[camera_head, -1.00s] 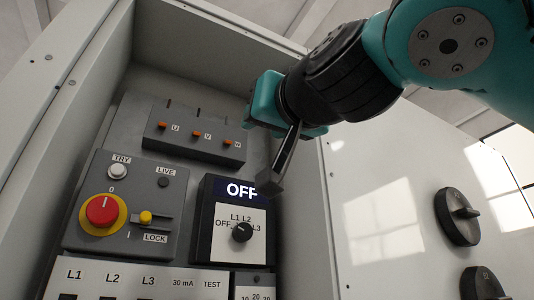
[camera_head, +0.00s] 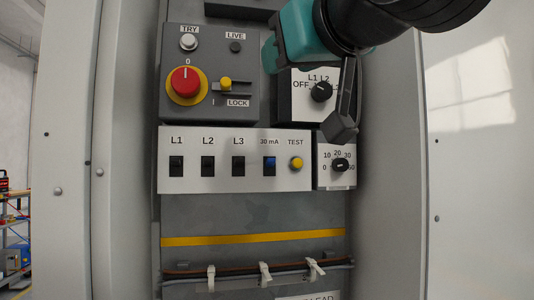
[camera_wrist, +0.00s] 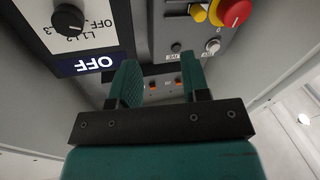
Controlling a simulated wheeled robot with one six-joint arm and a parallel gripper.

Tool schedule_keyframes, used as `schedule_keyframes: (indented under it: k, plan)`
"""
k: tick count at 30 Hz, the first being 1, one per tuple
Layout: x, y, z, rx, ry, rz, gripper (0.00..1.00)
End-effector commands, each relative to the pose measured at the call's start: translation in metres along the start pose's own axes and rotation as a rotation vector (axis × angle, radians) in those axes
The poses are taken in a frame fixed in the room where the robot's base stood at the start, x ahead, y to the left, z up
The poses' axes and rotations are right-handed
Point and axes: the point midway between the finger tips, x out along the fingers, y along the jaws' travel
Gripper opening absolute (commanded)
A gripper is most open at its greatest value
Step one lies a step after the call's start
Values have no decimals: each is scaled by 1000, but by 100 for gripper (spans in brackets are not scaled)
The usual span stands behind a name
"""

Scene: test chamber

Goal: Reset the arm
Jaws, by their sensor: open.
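My gripper (camera_head: 290,52) is at the upper right of the panel in the head view, teal with a dark wrist behind it. It covers the top of the black selector unit. In the wrist view my gripper (camera_wrist: 160,75) shows two teal fingers spread apart with nothing between them. The selector knob (camera_head: 321,91), marked OFF, L1, L2, L3, sits just below the gripper. The unit's display (camera_wrist: 88,64) reads OFF, upside down, in the wrist view. A dark bracket on my wrist hangs in front of the panel's right side.
A red rotary knob (camera_head: 184,81) on yellow and a yellow lock slider (camera_head: 226,84) sit left of the gripper. Below are breaker switches (camera_head: 208,166), a yellow test button (camera_head: 296,163) and a small dial (camera_head: 340,165). Cabinet walls (camera_head: 388,180) flank the panel.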

Motion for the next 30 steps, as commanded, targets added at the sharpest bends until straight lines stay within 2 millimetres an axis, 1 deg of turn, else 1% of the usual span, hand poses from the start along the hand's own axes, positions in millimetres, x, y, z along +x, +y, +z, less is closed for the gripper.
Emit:
schedule_keyframes:
  k: [1,2,3,5,6,8,9,11,12,13,15,18,21,23,30]
  plan:
    - [10,0,38,-28,-117,-42,43]
    - [12,-3,62,-36,-185,-75,43]
    - [12,-6,94,-42,-279,-116,43]
    - [6,-8,142,-38,-423,-173,43]
    - [-2,-9,174,-29,-520,-209,43]
    - [-20,-10,219,-3,-669,-260,43]
    - [-36,-10,246,22,-767,-292,43]
    - [-64,-12,282,67,-907,-340,43]
    - [-83,-14,302,100,-993,-371,43]
    - [-98,-16,314,126,-1052,-392,43]
    - [-130,-21,336,186,-1172,-440,43]
    - [-165,-29,353,255,-1290,-493,43]
    - [-184,-35,360,293,-1348,-526,43]
    - [-188,-36,361,300,-1360,-534,43]
    - [-188,-36,361,300,-1360,-534,43]
